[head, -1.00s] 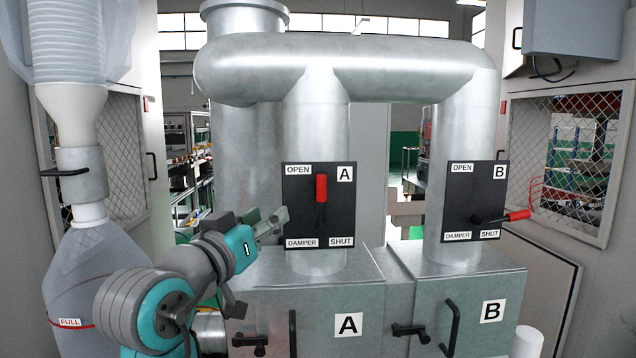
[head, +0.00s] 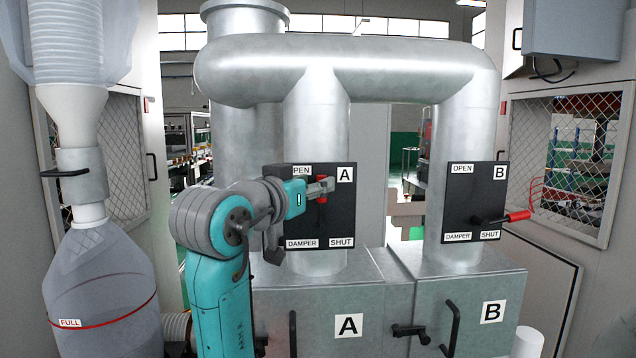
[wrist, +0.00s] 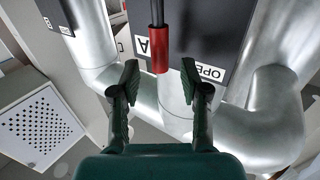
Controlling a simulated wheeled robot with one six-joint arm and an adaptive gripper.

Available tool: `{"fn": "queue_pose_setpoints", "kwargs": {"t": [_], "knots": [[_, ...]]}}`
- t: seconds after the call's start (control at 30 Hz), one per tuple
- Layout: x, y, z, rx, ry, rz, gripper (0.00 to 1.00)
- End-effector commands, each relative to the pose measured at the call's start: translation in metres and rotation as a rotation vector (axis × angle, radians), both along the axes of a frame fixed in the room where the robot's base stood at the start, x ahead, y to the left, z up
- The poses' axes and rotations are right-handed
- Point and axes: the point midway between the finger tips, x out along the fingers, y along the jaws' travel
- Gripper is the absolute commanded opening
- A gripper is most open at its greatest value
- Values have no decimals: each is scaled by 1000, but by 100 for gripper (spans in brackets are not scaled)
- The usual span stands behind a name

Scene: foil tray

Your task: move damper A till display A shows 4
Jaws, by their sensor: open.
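Damper A is a lever with a red handle (head: 321,199) on a black plate (head: 342,222) labelled A, OPEN and DAMPER SHUT. The handle points up, towards the OPEN end. My gripper (head: 328,185) is in front of the upper part of the handle and hides some of it. In the wrist view the gripper (wrist: 160,72) is open, with the red handle (wrist: 159,56) between and just beyond the fingertips. I cannot tell whether a finger touches it. Display A is not visible in these views.
Damper B, with a red handle (head: 519,215) pointing right, is on the plate (head: 475,228) to the right. Silver ducts (head: 318,120) stand behind the plates. Box A (head: 320,300) and box B (head: 465,280) stand below. A clear bag (head: 100,290) hangs at left.

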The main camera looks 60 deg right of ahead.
Motion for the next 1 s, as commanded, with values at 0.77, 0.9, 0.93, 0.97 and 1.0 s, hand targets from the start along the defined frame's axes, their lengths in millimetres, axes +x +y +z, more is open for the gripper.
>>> {"fn": "queue_pose_setpoints", "kwargs": {"t": [0.77, 0.9, 0.93, 0.97, 1.0], "knots": [[2, -24, 0, 0, 0, 1, 0], [2, -24, 0, 0, 0, 1, 0], [2, -24, 0, 0, 0, 1, 0], [2, -24, 0, 0, -1, 1, 0], [1, -25, 0, 4, -6, 1, 0]]}}
